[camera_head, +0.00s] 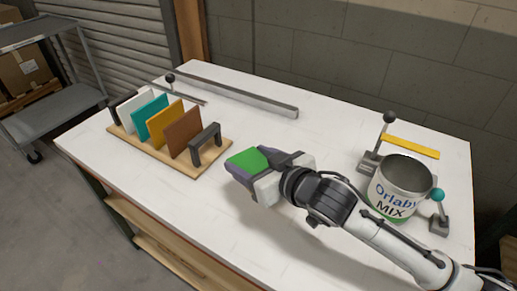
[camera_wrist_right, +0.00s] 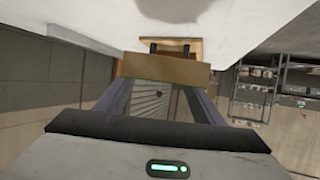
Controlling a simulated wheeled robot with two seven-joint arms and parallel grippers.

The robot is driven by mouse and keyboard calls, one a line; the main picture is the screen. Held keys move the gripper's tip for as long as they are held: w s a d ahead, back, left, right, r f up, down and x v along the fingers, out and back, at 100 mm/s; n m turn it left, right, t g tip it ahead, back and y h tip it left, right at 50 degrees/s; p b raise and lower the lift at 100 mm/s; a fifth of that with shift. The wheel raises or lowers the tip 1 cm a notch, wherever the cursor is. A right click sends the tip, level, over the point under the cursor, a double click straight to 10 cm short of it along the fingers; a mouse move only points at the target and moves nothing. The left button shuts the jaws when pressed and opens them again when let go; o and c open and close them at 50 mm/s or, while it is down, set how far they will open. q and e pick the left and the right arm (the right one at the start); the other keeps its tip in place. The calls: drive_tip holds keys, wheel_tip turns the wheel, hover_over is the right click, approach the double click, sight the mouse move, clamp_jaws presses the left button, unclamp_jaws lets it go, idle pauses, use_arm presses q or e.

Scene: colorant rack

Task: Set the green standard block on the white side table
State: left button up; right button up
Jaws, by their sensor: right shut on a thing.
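The green block (camera_head: 247,160) is held at the tip of my right gripper (camera_head: 250,168), above the white-topped table (camera_head: 270,220). In the right wrist view a tan-brown face of a flat block (camera_wrist_right: 165,69) spans the two fingertips of my right gripper (camera_wrist_right: 160,95). Its green face is not clear there. The block is apart from the rack, to its right. No separate white side table can be made out. My left gripper is not in view.
A wooden rack (camera_head: 152,148) holds white, teal, yellow and brown plates, with black handles at its ends. A paint can (camera_head: 398,188) stands near small stands at right. A long grey bar (camera_head: 250,97) lies at the back. A grey cart (camera_head: 45,90) stands at left.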

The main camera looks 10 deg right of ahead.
wheel_tip(320, 180, down, 10)
drive_tip(key=shift+r+b, duration=0.25)
drive_tip(key=shift+b, duration=0.35)
drive_tip(key=shift+f, duration=0.1)
drive_tip(key=o, duration=1.1)
drive_tip(key=v, duration=1.2)
drive_tip(key=shift+d, duration=0.1)
